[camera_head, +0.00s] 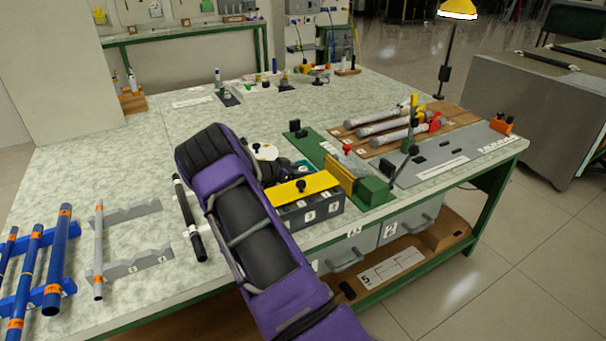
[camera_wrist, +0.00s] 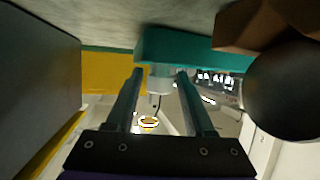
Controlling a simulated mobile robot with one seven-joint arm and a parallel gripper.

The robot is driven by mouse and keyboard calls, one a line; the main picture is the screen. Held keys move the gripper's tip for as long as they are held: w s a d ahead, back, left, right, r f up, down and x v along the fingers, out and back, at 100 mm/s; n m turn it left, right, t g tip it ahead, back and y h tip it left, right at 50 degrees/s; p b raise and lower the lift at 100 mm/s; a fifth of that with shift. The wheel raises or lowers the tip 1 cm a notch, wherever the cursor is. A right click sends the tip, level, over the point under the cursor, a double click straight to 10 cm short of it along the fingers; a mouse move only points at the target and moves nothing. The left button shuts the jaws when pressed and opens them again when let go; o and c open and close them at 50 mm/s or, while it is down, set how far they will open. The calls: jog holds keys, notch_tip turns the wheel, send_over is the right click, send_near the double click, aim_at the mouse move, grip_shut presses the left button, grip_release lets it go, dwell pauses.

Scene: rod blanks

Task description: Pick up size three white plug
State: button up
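In the wrist view, my gripper (camera_wrist: 160,72) has its two dark fingers apart. A small white cylindrical piece (camera_wrist: 159,79), possibly the white plug, shows between the fingertips, against a teal block (camera_wrist: 195,47). Narrow gaps seem to show on both sides of it; I cannot read a size on it. In the head view, my purple arm hides most of the gripper and the white piece. A bit of teal (camera_head: 302,167) shows beside the arm, behind a dark grey block (camera_head: 322,206) with number labels and a yellow top (camera_head: 305,187).
A green fixture (camera_head: 376,190) with a yellow block is to the right, beside silver rods (camera_head: 385,127) on a wooden board. Blue tubes (camera_head: 57,262) lie on the left.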

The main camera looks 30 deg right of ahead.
grip_shut()
jog(key=shift+r, duration=0.1)
